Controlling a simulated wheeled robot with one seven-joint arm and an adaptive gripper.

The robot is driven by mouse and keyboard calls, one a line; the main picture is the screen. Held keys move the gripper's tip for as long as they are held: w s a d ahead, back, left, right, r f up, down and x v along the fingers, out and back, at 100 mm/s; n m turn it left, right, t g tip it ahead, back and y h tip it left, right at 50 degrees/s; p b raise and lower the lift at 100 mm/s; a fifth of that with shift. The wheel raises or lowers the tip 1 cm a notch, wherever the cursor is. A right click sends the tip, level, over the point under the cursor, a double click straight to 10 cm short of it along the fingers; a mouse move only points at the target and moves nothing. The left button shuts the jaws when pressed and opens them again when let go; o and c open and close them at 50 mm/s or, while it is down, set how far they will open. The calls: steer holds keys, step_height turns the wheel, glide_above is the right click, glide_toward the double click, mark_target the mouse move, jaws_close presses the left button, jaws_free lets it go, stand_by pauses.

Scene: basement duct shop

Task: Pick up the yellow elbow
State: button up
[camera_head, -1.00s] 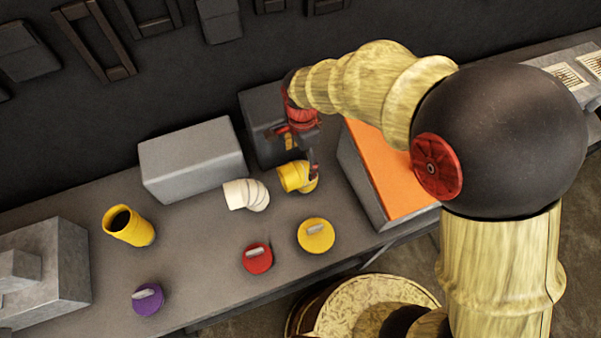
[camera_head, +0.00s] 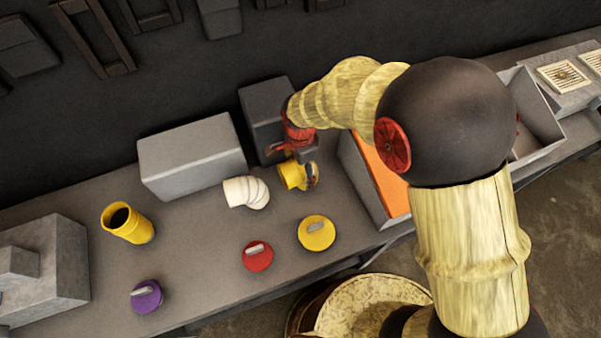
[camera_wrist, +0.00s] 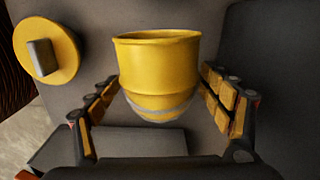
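A yellow elbow (camera_head: 291,175) lies on the bench, right of a white elbow (camera_head: 246,192), partly hidden by my gripper (camera_head: 299,168). In the wrist view the yellow elbow (camera_wrist: 158,70) stands between the two fingers of my gripper (camera_wrist: 160,82), with its rim at the far end and a grey band at the near end. The fingers are spread, one on each side of it, with narrow gaps; firm contact does not show. A second yellow duct piece (camera_head: 128,225) with a dark open mouth stands at the left of the bench.
Yellow (camera_head: 317,233), red (camera_head: 257,256) and purple (camera_head: 147,297) knobbed discs lie in front. A grey box (camera_head: 192,158) stands behind the white elbow.

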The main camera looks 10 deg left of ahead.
steer(key=shift+c, duration=1.2)
steer(key=c, duration=1.1)
steer(key=shift+r, duration=0.1)
